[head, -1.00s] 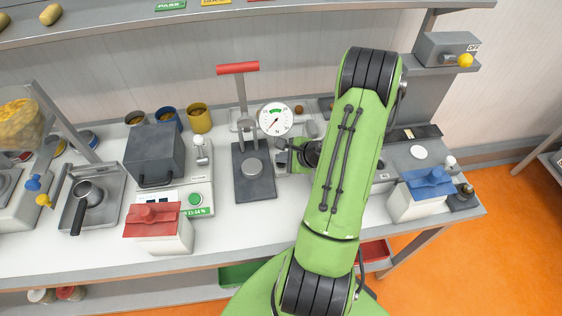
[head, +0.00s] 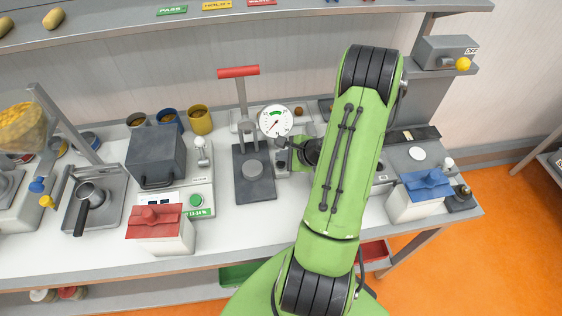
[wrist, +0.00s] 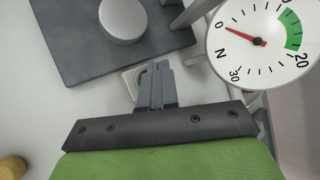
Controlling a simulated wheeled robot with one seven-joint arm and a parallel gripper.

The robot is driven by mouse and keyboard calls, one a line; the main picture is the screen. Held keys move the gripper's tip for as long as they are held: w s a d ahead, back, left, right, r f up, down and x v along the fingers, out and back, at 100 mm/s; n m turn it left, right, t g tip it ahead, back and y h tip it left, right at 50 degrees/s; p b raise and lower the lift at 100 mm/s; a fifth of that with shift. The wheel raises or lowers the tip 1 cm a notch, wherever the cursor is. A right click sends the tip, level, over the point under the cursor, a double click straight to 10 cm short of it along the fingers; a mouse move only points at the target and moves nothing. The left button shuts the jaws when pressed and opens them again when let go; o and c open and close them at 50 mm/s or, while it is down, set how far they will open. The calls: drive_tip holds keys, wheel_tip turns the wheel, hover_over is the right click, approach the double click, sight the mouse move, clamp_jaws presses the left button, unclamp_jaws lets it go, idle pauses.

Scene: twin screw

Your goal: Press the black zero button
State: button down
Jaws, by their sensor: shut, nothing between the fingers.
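My gripper (wrist: 157,72) is shut and empty, its narrow grey fingers pointing down at the bench. In the wrist view the fingertips cover part of a small pale plate (wrist: 129,83); a black button cannot be made out there, and any button is hidden by the fingers. In the head view my gripper (head: 284,144) is beside the round dial gauge (head: 275,121), and a small grey unit (head: 282,168) shows just below it. I cannot tell whether the fingers touch the unit. The gauge (wrist: 261,42) has its red needle near 0.
A dark press plate (head: 253,187) with a round metal disc stands left of my gripper, with a red-handled lever (head: 238,72) behind. A scale with a green button (head: 196,200) and a red-lidded box (head: 157,230) stand further left. A blue-lidded box (head: 424,190) stands right.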

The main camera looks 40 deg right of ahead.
sight(283, 165)
wheel_tip(283, 165, up, 5)
drive_tip(key=p, duration=0.4)
drive_tip(key=shift+r, duration=0.15)
drive_tip(key=shift+f, duration=0.2)
idle(0.4)
